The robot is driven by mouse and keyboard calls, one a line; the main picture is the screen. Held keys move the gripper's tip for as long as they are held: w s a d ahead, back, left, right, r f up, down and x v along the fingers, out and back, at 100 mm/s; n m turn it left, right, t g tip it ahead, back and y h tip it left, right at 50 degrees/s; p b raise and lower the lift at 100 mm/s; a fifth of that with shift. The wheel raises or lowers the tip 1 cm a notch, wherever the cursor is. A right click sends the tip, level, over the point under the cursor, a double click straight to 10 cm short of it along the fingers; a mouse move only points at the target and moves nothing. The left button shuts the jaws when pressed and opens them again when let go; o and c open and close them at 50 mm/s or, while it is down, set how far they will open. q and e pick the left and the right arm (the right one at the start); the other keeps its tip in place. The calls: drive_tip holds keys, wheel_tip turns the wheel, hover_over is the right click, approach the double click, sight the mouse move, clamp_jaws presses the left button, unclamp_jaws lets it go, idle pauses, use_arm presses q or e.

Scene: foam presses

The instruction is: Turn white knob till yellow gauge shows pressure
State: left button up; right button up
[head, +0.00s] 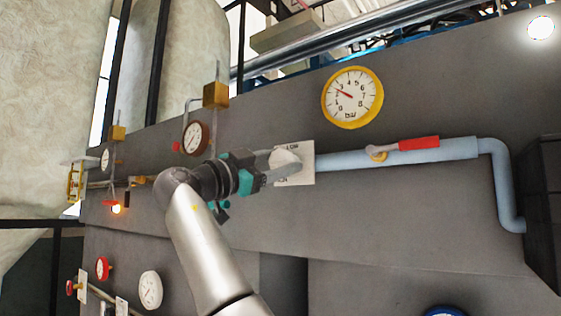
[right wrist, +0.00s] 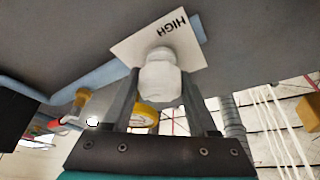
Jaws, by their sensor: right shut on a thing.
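The white knob (head: 285,160) sits on a white label plate (head: 306,163) on the grey wall. My right gripper (head: 272,166) is at it, with fingers around the knob. In the right wrist view the knob (right wrist: 160,78) stands between the two fingers, and the plate behind it (right wrist: 190,36) reads HIGH. The yellow gauge (head: 352,97), marked bar, is up and right of the knob. Its red needle points to the upper left, away from the low end of the scale. My left gripper is out of view.
A light blue pipe (head: 440,151) runs right from the plate and carries a red-handled valve (head: 418,143). Another yellow-brown gauge (head: 195,138) is on the left. A white gauge (head: 150,290) and a red one (head: 102,268) sit lower left.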

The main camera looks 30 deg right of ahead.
drive_tip(key=m+g, duration=0.1)
drive_tip(key=m, duration=0.2)
drive_tip(key=m+g+y, duration=0.1)
drive_tip(key=m, duration=0.2)
drive_tip(key=shift+g, duration=0.4)
drive_tip(key=shift+m+y, duration=0.4)
drive_tip(key=shift+m, duration=0.4)
drive_tip(key=o, duration=1.4)
